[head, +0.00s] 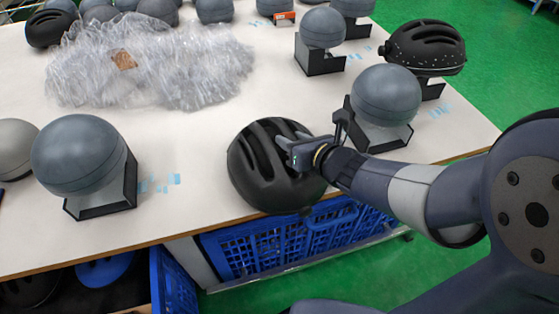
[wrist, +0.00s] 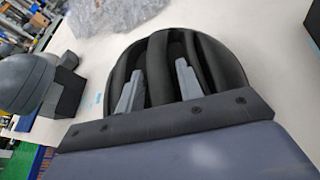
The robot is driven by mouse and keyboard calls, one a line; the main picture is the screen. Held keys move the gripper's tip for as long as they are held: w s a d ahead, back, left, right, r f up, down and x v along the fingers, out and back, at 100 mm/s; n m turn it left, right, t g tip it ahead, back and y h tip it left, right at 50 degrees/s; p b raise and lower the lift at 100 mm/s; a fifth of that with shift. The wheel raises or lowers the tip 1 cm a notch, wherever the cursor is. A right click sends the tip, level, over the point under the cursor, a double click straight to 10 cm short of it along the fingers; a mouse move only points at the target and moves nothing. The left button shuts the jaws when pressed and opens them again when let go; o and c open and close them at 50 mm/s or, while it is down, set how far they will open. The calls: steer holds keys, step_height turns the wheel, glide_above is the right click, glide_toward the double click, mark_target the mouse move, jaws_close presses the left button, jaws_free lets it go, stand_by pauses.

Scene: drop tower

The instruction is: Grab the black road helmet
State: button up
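The black road helmet (head: 262,172) sits at the table's front edge, vents up, its front rim at or slightly over the edge. My gripper (head: 290,150) is at its upper right side, over the vents. In the wrist view the helmet (wrist: 160,50) fills the upper middle, with long ribs and slots. My two gripper fingers (wrist: 160,82) are apart there, pointing at the vents, with part of the helmet between them. I cannot tell whether the fingertips touch it. The fingertips are partly hidden in the head view.
Grey head forms on black stands are at left (head: 80,155) and right (head: 385,105). A speckled black helmet (head: 425,47) is at back right, another black helmet (head: 48,28) at back left. Clear plastic wrap (head: 150,65) lies behind. Blue crates (head: 290,240) stand under the table.

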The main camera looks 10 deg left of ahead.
jaws_close()
stand_by(0.3)
steer(key=shift+r, duration=0.1)
